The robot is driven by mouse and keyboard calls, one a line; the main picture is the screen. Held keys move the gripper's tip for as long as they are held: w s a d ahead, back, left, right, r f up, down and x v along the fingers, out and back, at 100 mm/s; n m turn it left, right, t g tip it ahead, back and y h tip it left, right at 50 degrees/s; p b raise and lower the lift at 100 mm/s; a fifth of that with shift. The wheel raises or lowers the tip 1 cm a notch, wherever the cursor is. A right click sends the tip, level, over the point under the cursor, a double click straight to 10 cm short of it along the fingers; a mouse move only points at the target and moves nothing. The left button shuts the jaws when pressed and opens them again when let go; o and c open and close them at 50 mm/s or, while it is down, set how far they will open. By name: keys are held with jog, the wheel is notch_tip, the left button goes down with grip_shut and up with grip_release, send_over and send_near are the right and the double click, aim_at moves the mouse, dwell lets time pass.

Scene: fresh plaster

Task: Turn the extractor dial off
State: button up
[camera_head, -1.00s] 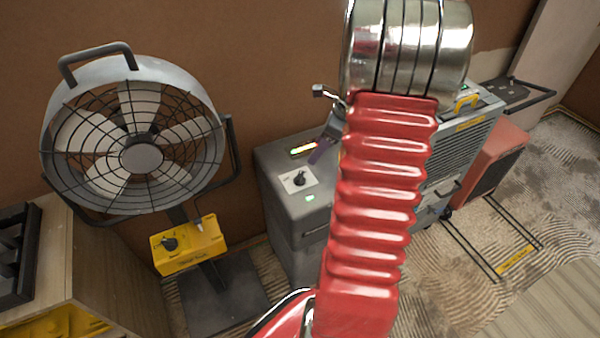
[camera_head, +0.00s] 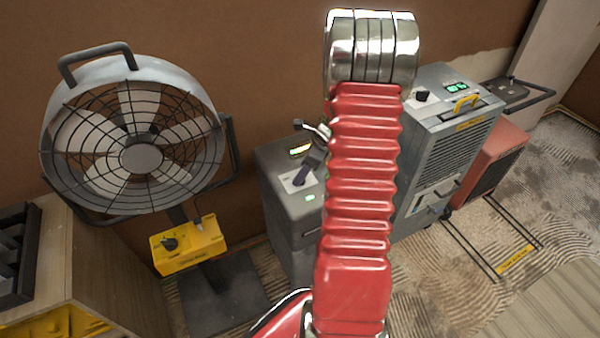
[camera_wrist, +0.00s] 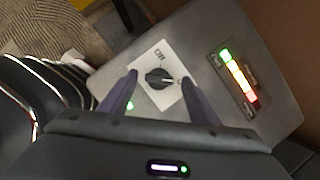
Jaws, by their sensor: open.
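A dark grey cabinet (camera_head: 285,225), which I take for the extractor, stands behind my red arm. On its top is a white plate (camera_head: 288,184) with a black dial. The dial (camera_wrist: 158,78) shows clearly in the wrist view. Its plate reads "Off" at the top, and the knob's pale mark points right, towards a label partly covered by my right finger. My gripper (camera_wrist: 158,74) is open, with one purple finger on each side of the knob, apart from it as far as I can tell.
A lit bar display (camera_wrist: 238,76) is beside the dial. A large fan (camera_head: 140,155) with a yellow control box (camera_head: 190,247) stands left. A grey machine (camera_head: 445,140) with its own dial and a red unit (camera_head: 490,165) stand right. A wooden bench (camera_head: 100,265) is at lower left.

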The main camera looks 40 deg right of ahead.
jog(key=shift+w+a+f, duration=0.1)
jog(key=shift+w+f, duration=0.1)
jog(key=shift+f, duration=0.3)
jog(key=shift+c, duration=0.5)
jog(key=c, duration=0.9)
jog(key=shift+a, duration=0.15)
jog(key=shift+c, duration=0.3)
